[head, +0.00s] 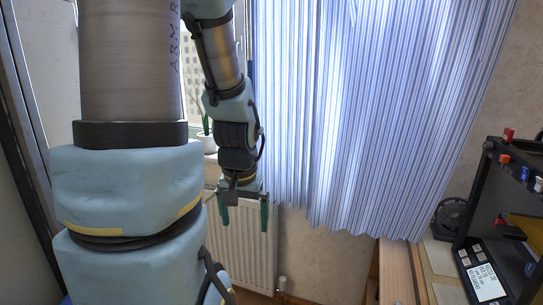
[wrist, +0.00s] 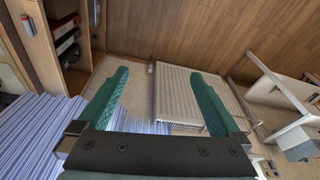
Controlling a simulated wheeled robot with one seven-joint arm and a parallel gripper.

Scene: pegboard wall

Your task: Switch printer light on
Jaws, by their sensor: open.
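A black-framed machine that looks like the printer (head: 467,215) stands at the right edge of the head view, partly cut off by the frame. A tilted panel with a lit text display (head: 484,274) sits at its front. I cannot make out a light switch on it. My gripper (head: 245,213) hangs pointing down in front of the radiator, well to the left of the printer. It is open and empty. Its two green fingers stand wide apart in the wrist view (wrist: 158,78), with nothing between them. The printer is not recognisable in the wrist view.
A white radiator (head: 241,252) is behind my gripper, below the window. A blue striped curtain (head: 345,110) hangs between my gripper and the printer. A wooden desk (head: 398,272) carries the printer, with a round black object (head: 450,217) beside it. The wrist view shows wooden floor (wrist: 205,35).

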